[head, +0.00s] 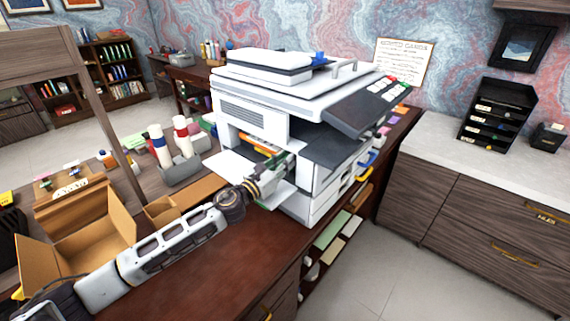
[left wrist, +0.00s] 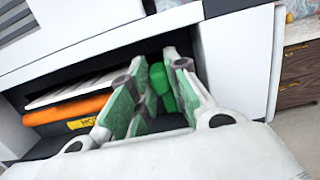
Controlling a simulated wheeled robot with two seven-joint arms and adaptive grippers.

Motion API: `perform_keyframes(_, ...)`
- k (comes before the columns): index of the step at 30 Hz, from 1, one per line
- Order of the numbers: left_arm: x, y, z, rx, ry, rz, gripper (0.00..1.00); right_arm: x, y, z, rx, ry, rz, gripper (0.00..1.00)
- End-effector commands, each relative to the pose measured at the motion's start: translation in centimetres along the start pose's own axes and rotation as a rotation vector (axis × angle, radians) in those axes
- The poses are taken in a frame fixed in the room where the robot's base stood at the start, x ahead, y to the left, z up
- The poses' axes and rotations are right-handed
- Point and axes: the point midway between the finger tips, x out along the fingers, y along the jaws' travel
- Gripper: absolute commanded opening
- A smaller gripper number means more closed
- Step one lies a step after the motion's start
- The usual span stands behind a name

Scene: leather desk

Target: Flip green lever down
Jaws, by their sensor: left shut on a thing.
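The white copier (head: 262,108) stands on the dark red-brown desk, with its side bay open. In the left wrist view, the green lever (left wrist: 161,86) is inside the dark bay, partly hidden by my fingers. My left gripper (head: 281,169) reaches into the bay from the left in the head view. In the left wrist view my left gripper (left wrist: 153,75) has its green-padded fingers on both sides of the lever, shut on it. The lever's exact angle is hard to tell. My right gripper is in neither view.
An orange roller (left wrist: 70,109) lies in the bay left of the fingers, with a yellow label (left wrist: 86,123) below it. A white side flap (head: 232,168) sticks out below the bay. An open cardboard box (head: 92,240) sits on the left.

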Motion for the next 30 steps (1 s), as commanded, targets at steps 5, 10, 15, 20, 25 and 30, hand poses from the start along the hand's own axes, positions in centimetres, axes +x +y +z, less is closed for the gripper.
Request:
perform_keyframes(5, 0.01, -0.05, 0.05, 0.000, 0.000, -0.001, 0.00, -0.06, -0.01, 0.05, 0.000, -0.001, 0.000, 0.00)
perform_keyframes(10, 0.00, -0.04, 0.04, 0.000, 0.000, -0.001, 0.29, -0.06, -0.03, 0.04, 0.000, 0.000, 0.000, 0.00)
perform_keyframes(15, 0.00, -0.02, 0.02, 0.000, 0.000, 0.000, 0.39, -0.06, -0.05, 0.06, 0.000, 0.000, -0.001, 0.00)
perform_keyframes(20, 0.00, -0.01, 0.01, 0.000, 0.001, 0.000, 0.39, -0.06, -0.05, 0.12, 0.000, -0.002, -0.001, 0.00)
perform_keyframes(25, -0.14, 0.00, -0.01, 0.000, 0.001, 0.000, 0.39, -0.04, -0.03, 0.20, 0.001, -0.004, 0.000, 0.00)
perform_keyframes(30, -0.75, 0.03, -0.09, 0.000, 0.002, 0.001, 0.39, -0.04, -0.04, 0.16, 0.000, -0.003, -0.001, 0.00)
